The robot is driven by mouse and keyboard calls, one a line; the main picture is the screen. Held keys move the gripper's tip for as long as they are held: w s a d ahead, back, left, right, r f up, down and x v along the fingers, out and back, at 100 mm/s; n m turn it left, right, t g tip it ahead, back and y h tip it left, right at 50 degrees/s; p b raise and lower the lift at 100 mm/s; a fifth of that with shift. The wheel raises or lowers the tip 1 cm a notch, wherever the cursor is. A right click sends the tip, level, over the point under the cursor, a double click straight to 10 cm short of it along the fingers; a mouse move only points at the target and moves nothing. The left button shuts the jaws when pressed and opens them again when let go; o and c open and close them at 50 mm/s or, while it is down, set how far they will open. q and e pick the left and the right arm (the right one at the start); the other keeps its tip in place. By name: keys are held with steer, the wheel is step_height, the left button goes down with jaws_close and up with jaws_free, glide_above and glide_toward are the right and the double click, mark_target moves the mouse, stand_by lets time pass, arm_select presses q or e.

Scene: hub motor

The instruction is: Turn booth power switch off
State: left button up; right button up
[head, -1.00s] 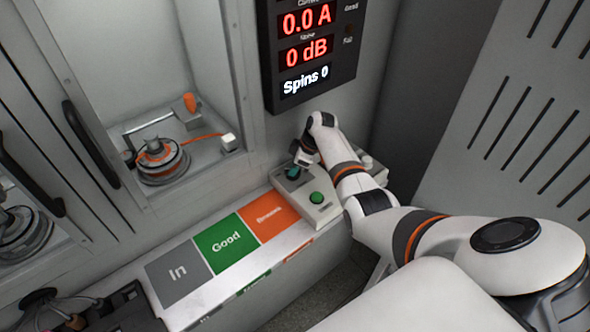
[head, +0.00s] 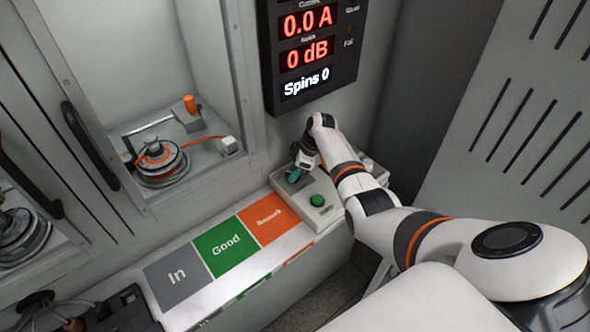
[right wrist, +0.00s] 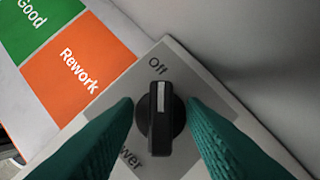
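The power switch is a black rotary knob (right wrist: 160,118) on a light grey control box (head: 325,213). In the right wrist view its white pointer line points up toward the "Off" label; the word "Power" is partly covered below it. My right gripper (right wrist: 160,105) has its two teal fingers on either side of the knob, with narrow gaps between fingertips and knob. In the head view the right gripper (head: 294,175) is over the back left of the box and hides the knob. My left gripper is not in view.
A green button (head: 317,201) is near the right gripper. Left of the box is a strip with In, Good (head: 226,244) and Rework areas, bare. A display (head: 308,50) reads 0.0 A, 0 dB, Spins 0. A hub motor (head: 160,160) sits in the booth.

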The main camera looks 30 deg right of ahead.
steer(key=shift+d+r, duration=0.1)
steer(key=v, duration=1.1)
steer(key=shift+s+r, duration=0.2)
steer(key=shift+r, duration=0.2)
